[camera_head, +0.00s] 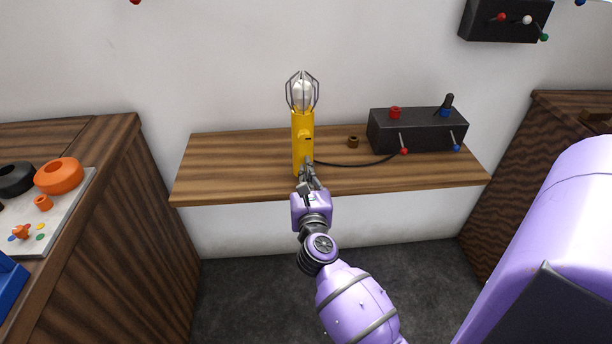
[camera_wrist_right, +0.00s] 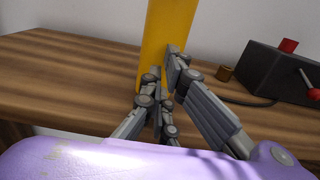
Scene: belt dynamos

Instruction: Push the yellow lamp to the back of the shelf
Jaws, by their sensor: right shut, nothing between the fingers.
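The yellow lamp (camera_head: 302,135) stands upright on the wooden shelf (camera_head: 235,165), a bulb inside a wire cage at its top. My right gripper (camera_head: 306,164) is shut and empty at the front of the lamp's lower body. In the right wrist view the lamp's yellow body (camera_wrist_right: 168,32) rises right behind the fingertips (camera_wrist_right: 164,65), which look close to it or touching; I cannot tell which. The lamp's base is partly hidden by the fingers. My left gripper is not in view.
A black box (camera_head: 415,132) with red and blue terminals stands on the shelf's right part, with a dark cable running towards the lamp. Bare shelf lies left of the lamp. Wooden cabinets (camera_head: 95,230) flank the shelf.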

